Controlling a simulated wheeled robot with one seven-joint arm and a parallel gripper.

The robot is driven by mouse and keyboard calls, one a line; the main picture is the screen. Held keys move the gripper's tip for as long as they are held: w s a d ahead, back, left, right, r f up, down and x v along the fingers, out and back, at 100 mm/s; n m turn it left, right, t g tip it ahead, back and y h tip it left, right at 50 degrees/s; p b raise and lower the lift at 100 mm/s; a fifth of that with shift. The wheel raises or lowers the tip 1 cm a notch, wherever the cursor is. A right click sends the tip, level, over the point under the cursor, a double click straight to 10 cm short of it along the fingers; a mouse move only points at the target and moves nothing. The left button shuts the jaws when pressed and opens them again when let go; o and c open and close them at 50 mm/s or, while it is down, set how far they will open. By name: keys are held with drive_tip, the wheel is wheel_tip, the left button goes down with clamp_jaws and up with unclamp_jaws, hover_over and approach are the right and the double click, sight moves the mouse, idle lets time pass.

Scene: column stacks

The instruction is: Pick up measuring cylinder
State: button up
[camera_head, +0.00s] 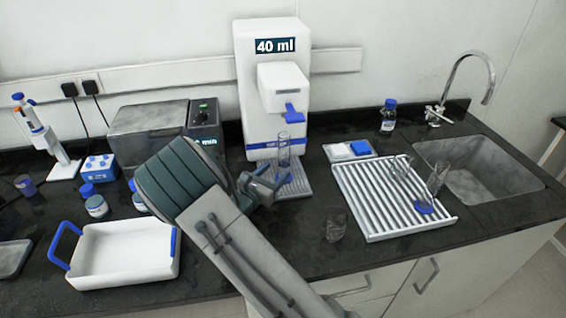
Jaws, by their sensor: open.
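A clear measuring cylinder (284,150) stands upright under the nozzle of the white dispenser (245,90) marked "40 ml", on its grey drip tray (298,185). My gripper (275,181) is open, just in front of the cylinder's lower part. Its fingers hide part of the cylinder's base, and I cannot tell whether they are around it or only in front of it. A second clear cylinder with a blue base (435,186) stands on the white ribbed drying rack (376,223) to the right.
A clear beaker (336,226) stands on the dark counter right of my arm. A white tray with blue handles (122,275) is at the front left. Blue-capped jars (95,204), a pipette stand (62,165) and a grey machine (147,130) are behind it. A sink (480,165) is at right.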

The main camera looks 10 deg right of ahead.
sight(281, 165)
drive_tip(key=shift+w+d+r+p, duration=0.2)
drive_tip(key=shift+w+d+p, duration=0.15)
drive_tip(key=shift+d, duration=0.1)
drive_tip(key=p+x, duration=0.1)
drive_tip(key=x, duration=0.2)
drive_tip(key=shift+w+d+r, duration=0.15)
drive_tip(key=shift+w+d, duration=0.05)
drive_tip(key=shift+d, duration=0.15)
drive_tip(key=shift+w+d, duration=0.1)
drive_tip(key=shift+w, duration=0.1)
drive_tip(key=c, duration=1.2)
drive_tip(key=shift+c, duration=0.2)
